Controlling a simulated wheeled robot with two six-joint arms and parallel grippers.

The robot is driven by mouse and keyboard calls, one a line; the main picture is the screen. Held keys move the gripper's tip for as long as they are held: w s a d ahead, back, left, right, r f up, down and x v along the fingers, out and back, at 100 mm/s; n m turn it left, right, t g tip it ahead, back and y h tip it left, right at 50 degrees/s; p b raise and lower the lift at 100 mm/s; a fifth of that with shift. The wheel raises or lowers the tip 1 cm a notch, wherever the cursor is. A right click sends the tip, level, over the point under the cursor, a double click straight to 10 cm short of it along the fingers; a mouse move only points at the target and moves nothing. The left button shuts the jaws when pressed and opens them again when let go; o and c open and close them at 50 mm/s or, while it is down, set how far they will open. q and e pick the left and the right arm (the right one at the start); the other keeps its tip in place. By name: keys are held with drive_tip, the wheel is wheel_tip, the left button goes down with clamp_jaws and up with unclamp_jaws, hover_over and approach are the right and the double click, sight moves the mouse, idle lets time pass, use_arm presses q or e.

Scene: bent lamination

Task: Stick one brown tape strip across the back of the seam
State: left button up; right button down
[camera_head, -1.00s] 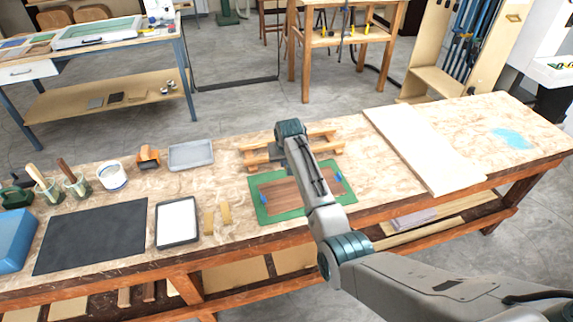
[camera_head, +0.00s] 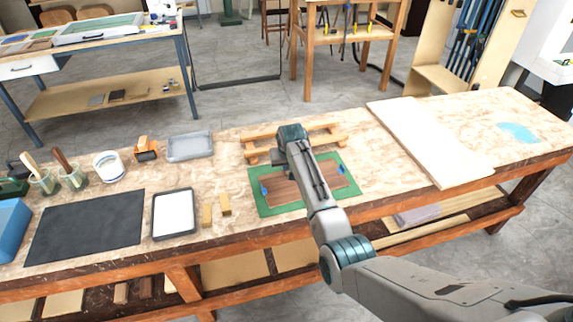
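A dark brown veneer panel (camera_head: 283,194) lies on a green mat (camera_head: 265,210) at the table's middle. Small blue pieces sit by its left end (camera_head: 264,190) and right end (camera_head: 341,169). The seam cannot be made out; my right forearm covers part of the panel. Two short yellow-brown pieces, one on the left (camera_head: 207,215) and one on the right (camera_head: 225,205), lie left of the mat; I cannot tell whether they are tape. My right arm's end (camera_head: 292,133) is over the wooden rack behind the mat. Its fingers are hidden. My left gripper is out of view.
A wooden rack (camera_head: 326,141) stands behind the mat. A pale board (camera_head: 430,145) lies to the right. Left are a white-topped dark tray (camera_head: 173,215), a black sheet (camera_head: 85,225), a grey tray (camera_head: 190,146), a white tub (camera_head: 108,166) and brush jars (camera_head: 72,178).

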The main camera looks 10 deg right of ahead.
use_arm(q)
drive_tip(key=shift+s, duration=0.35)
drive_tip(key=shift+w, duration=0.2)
use_arm(e)
drive_tip(key=shift+f, duration=0.1)
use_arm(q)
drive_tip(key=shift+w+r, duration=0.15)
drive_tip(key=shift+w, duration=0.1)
use_arm(e)
drive_tip(key=shift+f, duration=0.2)
drive_tip(key=c, duration=1.1)
unclamp_jaws()
drive_tip(key=shift+c, duration=0.2)
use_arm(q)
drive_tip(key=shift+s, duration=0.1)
use_arm(e)
drive_tip(key=shift+r, duration=0.1)
